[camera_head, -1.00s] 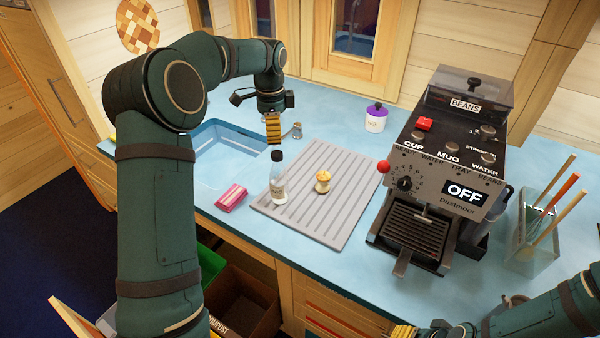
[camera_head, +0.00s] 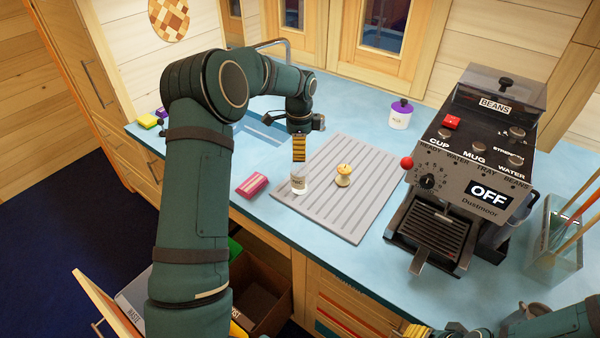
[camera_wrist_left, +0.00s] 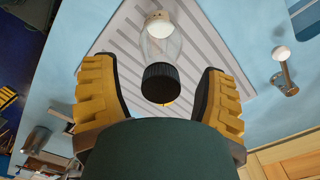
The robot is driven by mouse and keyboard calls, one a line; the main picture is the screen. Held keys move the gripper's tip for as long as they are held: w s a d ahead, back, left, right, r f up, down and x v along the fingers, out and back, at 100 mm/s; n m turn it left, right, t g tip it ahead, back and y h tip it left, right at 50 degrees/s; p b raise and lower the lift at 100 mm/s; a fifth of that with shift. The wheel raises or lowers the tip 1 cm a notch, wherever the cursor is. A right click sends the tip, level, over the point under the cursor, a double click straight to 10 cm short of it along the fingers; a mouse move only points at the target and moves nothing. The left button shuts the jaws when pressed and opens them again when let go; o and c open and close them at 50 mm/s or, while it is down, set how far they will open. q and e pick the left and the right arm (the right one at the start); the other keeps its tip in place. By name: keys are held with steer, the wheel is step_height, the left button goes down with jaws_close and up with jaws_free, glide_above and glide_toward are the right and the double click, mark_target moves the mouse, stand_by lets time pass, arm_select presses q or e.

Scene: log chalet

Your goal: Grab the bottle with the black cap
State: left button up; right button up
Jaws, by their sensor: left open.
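The clear bottle (camera_head: 298,183) stands upright near the left edge of the grey ribbed mat (camera_head: 325,219). My left gripper (camera_head: 299,149) points down right over it, and its yellow fingers hide the cap in the head view. In the left wrist view the black cap (camera_wrist_left: 160,84) shows between the two spread fingers, with a visible gap on each side. The left gripper is open and holds nothing. My right gripper (camera_head: 415,331) shows only partly at the bottom edge, and its opening is not clear.
A small pale wooden object (camera_head: 343,176) stands on the mat just right of the bottle. A pink block (camera_head: 252,186) lies to the left. A coffee machine (camera_head: 465,170) stands at right, and a white jar with a purple lid (camera_head: 400,115) behind. The sink is partly behind my arm.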

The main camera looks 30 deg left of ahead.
mark_target(300, 168)
arm_select(q)
steer(key=shift+f, duration=1.25)
jaws_close()
